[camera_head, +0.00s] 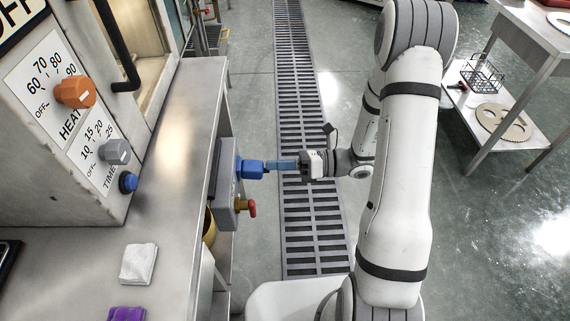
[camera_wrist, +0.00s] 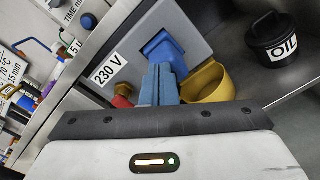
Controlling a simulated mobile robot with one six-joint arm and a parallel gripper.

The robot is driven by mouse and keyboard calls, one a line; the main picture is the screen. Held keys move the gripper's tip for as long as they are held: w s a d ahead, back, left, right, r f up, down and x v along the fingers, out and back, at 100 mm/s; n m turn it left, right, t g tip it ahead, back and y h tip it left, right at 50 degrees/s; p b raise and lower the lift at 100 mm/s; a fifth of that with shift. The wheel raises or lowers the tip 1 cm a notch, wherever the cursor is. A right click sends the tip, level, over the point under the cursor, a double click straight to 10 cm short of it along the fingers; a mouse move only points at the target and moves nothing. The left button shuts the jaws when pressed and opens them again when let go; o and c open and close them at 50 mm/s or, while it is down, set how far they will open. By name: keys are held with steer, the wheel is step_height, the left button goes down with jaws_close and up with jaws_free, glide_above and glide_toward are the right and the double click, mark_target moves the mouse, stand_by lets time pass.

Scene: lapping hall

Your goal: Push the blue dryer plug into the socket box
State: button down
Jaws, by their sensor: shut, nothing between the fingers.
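The grey socket box (camera_head: 225,190) is fixed to the side of the steel bench. The blue plug (camera_head: 250,169) sits at the box's right face, and its blue body also shows in the wrist view (camera_wrist: 166,50). How deep it sits in the socket is hidden. My gripper (camera_head: 272,165) is shut and empty, with its blue fingers pointing left at the plug's outer end. In the wrist view the fingertips (camera_wrist: 158,70) overlap the plug's near end. I cannot tell whether they touch it. The box (camera_wrist: 205,48) carries a "230 V" label (camera_wrist: 108,70).
A red knob (camera_head: 252,208) sticks out of the box below the plug. A yellow cup-shaped holder (camera_wrist: 208,84) and a black OIL pot (camera_wrist: 272,38) are close by. A white cloth (camera_head: 138,264) lies on the bench. The floor around the drain grate (camera_head: 300,100) is open.

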steer(key=shift+a, duration=0.35)
stand_by(0.3)
steer(key=shift+d, duration=0.1)
steer(key=d+p, duration=0.2)
steer(key=d, duration=0.8)
steer(key=shift+s+d, duration=0.15)
steer(key=shift+s, duration=0.05)
